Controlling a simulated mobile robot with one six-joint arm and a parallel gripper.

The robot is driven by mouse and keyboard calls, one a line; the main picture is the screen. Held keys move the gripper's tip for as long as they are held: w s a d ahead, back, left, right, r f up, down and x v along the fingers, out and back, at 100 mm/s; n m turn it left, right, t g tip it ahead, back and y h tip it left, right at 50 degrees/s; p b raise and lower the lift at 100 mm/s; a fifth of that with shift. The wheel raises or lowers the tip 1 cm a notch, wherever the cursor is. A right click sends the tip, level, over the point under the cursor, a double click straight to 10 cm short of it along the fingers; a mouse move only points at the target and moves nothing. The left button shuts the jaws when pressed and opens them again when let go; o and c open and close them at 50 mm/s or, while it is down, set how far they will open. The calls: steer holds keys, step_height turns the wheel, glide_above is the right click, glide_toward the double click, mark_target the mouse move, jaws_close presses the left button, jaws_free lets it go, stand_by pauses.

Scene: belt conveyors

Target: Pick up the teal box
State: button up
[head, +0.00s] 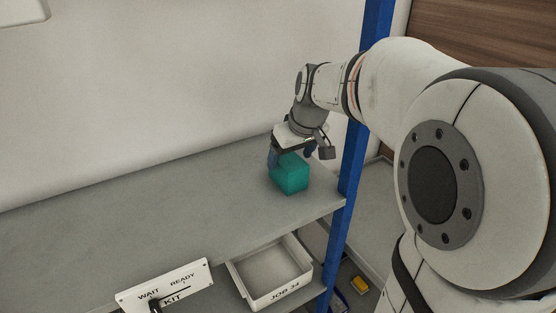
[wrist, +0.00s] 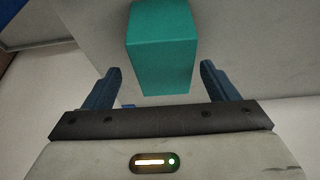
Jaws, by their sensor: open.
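The teal box (head: 290,174) sits on the grey shelf (head: 190,200) near its right end. In the wrist view the teal box (wrist: 160,52) shows at the top middle, between the lines of the two blue fingers. My gripper (head: 289,158) is right at the box in the head view, just above and behind it. In the wrist view my gripper (wrist: 158,80) is open, with a finger on each side and a gap between each finger and the box. Whether the fingertips reach down beside the box is hard to tell.
Below the shelf are a white tray (head: 247,293) marked JOB 24 and a WAIT/READY KIT sign (head: 190,280). A yellow item (head: 360,285) lies low at right. The shelf's left is clear.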

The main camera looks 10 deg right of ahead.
mark_target(290, 161)
steer(key=x, duration=0.2)
steer(key=p+x, duration=0.1)
steer(key=shift+s+a+f, duration=0.15)
steer(key=shift+s+f, duration=0.1)
steer(key=shift+f, duration=0.25)
steer(key=shift+w+f, duration=0.25)
steer(key=shift+f, duration=0.3)
steer(key=shift+c, duration=0.4)
steer(key=c, duration=1.1)
